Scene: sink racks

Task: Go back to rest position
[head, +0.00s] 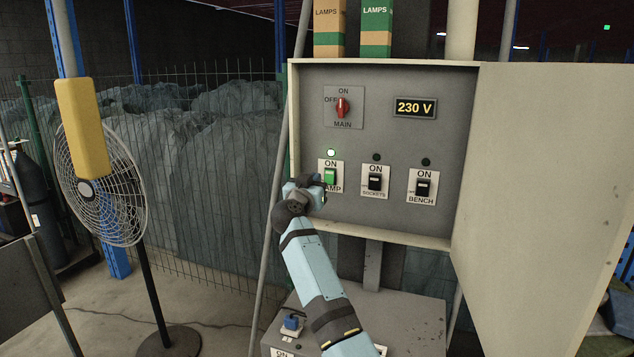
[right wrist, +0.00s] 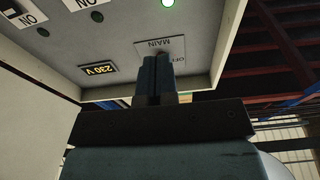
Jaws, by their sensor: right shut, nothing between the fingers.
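My right gripper (head: 318,186) is at the lower left of an open electrical panel (head: 400,210), in front of the LAMP switch (head: 330,176). In the right wrist view its two fingers (right wrist: 153,72) are closed together with nothing between them. I cannot tell if they touch the panel. The LAMP switch is green, with a lit green light (head: 331,152) above it. The SOCKETS switch (head: 375,183) and BENCH switch (head: 423,187) are black with dark lights. The red MAIN knob (head: 342,107) points up towards ON. My left gripper is not in view.
The panel's door (head: 550,180) stands open to the right. A display (head: 415,107) reads 230 V. Two LAMPS boxes (head: 376,28) stand on top. A grey box (head: 395,315) is below the panel. A fan (head: 100,185) and mesh fence (head: 210,170) are at left.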

